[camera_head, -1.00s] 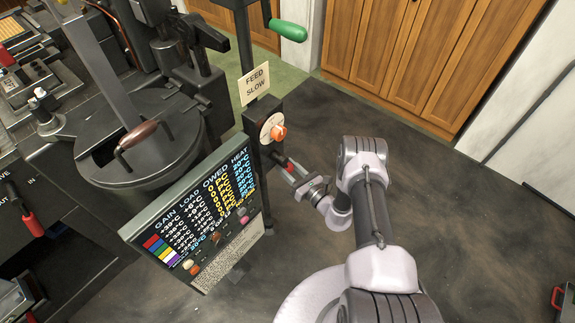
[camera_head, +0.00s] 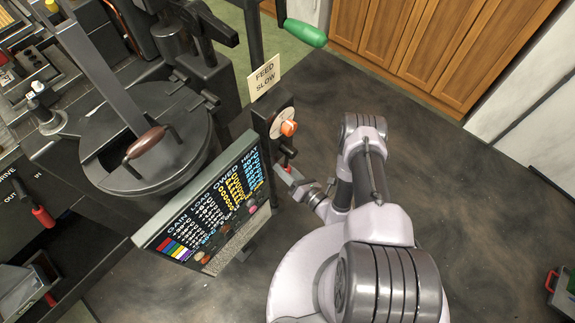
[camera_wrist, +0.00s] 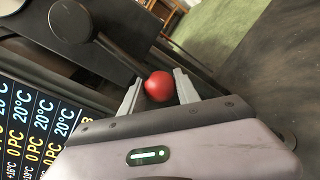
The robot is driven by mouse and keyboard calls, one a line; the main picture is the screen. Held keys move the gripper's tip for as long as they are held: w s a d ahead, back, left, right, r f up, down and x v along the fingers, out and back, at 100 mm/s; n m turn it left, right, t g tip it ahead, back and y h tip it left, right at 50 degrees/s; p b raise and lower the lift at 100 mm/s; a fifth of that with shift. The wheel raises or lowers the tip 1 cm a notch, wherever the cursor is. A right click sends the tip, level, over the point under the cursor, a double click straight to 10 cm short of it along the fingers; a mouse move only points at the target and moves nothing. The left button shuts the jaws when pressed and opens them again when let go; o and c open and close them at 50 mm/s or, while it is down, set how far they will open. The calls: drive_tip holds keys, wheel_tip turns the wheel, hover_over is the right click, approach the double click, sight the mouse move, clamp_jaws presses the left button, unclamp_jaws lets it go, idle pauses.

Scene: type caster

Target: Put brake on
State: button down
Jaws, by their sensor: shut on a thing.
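A red ball knob (camera_wrist: 158,86) sits at the end of a dark lever (camera_wrist: 118,55), which runs from a round black hub (camera_wrist: 85,22) at the upper left of the wrist view. My gripper (camera_wrist: 157,90) is shut on the red knob, with one pale finger on each side of it. In the head view my gripper (camera_head: 284,174) is at the machine's post, below the orange knob (camera_head: 289,128) on its round pale dial. The red knob is small and partly hidden there. No label on the lever is readable.
A display panel (camera_head: 210,205) with coloured figures stands just left of my gripper. A "FEED SLOW" sign (camera_head: 263,77) and a green handle (camera_head: 305,33) are above.

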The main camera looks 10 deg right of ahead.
drive_tip(key=shift+s+a, duration=0.15)
drive_tip(key=shift+a, duration=0.05)
idle(0.3)
drive_tip(key=c, duration=0.9)
unclamp_jaws()
